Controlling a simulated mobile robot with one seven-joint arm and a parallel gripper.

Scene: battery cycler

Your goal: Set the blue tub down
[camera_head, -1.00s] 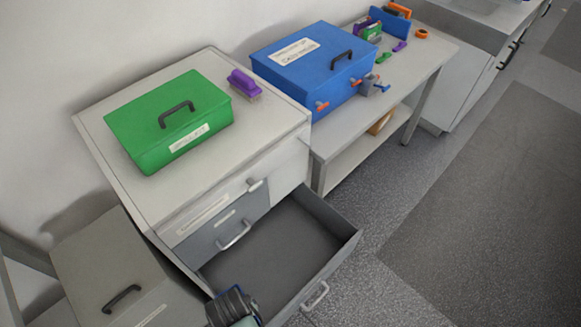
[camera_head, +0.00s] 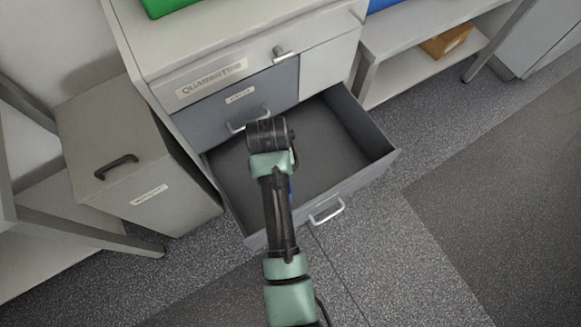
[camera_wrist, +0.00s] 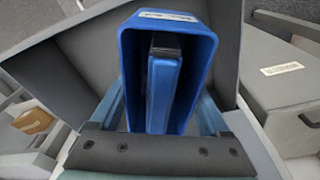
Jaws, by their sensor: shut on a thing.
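The blue tub (camera_wrist: 199,40) fills the middle of the wrist view, its open end facing the camera. A narrower blue piece (camera_wrist: 162,95) with a dark top shows inside it. My gripper (camera_wrist: 160,103) is shut on the tub, with a finger along each side. My arm reaches over the open grey drawer (camera_head: 330,140), whose visible floor is bare. I cannot tell whether the tub touches the drawer floor.
The drawer's front panel (camera_head: 340,205) and side walls stand up around the space. A closed drawer (camera_head: 215,115) lies above it. A grey lidded bin (camera_head: 135,180) stands left. A green box (camera_head: 165,5) is on the cabinet top. A brown box (camera_head: 447,40) sits on the bench's lower shelf.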

